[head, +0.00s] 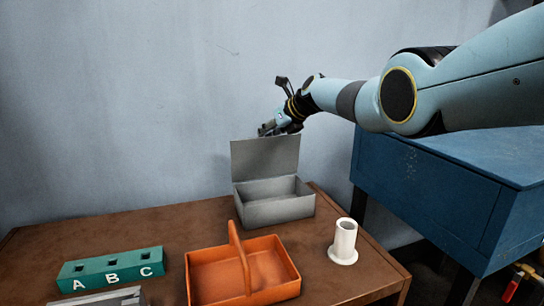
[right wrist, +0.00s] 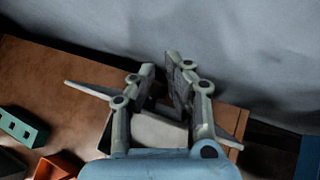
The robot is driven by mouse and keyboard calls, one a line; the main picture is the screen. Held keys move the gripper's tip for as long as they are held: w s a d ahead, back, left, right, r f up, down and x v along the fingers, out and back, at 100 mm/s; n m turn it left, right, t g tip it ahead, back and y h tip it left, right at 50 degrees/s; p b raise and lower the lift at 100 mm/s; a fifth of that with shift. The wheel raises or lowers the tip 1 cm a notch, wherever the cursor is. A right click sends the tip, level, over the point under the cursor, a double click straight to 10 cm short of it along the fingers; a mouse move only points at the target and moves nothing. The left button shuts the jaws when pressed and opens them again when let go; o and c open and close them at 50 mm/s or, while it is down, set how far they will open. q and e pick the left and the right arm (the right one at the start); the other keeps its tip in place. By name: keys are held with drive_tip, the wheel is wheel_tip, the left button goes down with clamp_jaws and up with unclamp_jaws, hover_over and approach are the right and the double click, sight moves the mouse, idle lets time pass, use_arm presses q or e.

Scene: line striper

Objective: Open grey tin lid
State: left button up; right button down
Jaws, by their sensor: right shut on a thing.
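The grey tin (head: 275,206) stands at the back of the brown table, and its inside shows. Its grey lid (head: 265,159) is swung up and stands about upright at the tin's rear edge. My right gripper (head: 267,130) is at the top edge of the lid, shut on it. In the right wrist view the two fingers of the right gripper (right wrist: 168,75) come close together over the lid (right wrist: 90,90), whose edge sticks out at the left; part of it is hidden by the fingers. My left gripper is not in view.
An orange basket (head: 205,250) with a handle stands in front of the tin. A white flanged tube (head: 345,240) stands at the right. A green block marked A B C (head: 108,277) lies at the left. A blue cabinet (head: 440,195) is beyond the table's right edge.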

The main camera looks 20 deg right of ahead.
drive_tip(key=c, duration=2)
unclamp_jaws()
drive_tip(key=shift+a+f+p, duration=0.1)
drive_tip(key=shift+f+p, duration=0.5)
drive_tip(key=shift+f, duration=0.25)
drive_tip(key=shift+o, duration=1.3)
drive_tip(key=shift+w+r, duration=0.15)
drive_tip(key=o, duration=0.5)
drive_tip(key=shift+s+a+r, duration=0.1)
drive_tip(key=shift+s+r, duration=0.1)
drive_tip(key=shift+r, duration=0.1)
drive_tip(key=shift+c, duration=0.2)
drive_tip(key=shift+o, duration=1)
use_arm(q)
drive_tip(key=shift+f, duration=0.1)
use_arm(e)
drive_tip(key=shift+o, duration=0.2)
drive_tip(key=shift+w+f, duration=0.1)
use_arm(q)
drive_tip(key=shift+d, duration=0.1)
use_arm(e)
drive_tip(key=v, duration=1.2)
